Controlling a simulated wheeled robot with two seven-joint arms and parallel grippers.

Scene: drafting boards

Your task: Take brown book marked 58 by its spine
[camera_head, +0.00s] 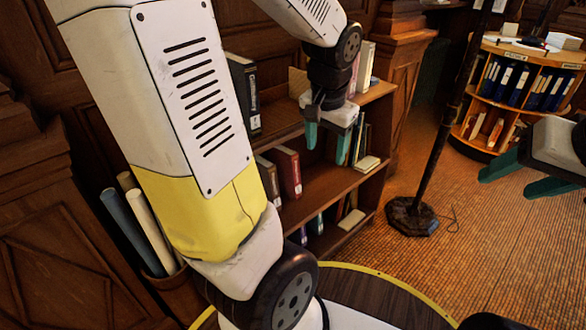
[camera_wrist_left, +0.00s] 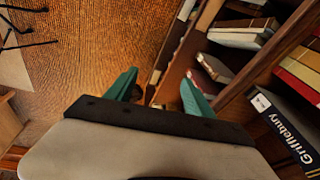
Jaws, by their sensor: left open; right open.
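A brown book (camera_head: 268,179) stands on the middle shelf beside a dark red book (camera_head: 288,172), partly hidden by my left arm. Its marking is too small to read, so I cannot tell whether it is the one marked 58. My left gripper (camera_head: 327,140) is open and empty in front of the bookcase, to the right of and above these books. In the left wrist view its teal fingers (camera_wrist_left: 160,95) are apart with nothing between them. My right gripper (camera_head: 512,180) is open and empty at the right edge, over the floor.
The wooden bookcase (camera_head: 322,190) also holds a black book (camera_head: 244,92). A dark book lettered "Grilflebury" (camera_wrist_left: 287,132) is close in the wrist view. A stand with a heavy base (camera_head: 418,215) and a round binder shelf (camera_head: 490,112) are at right. Rolled tubes (camera_head: 130,232) are at left.

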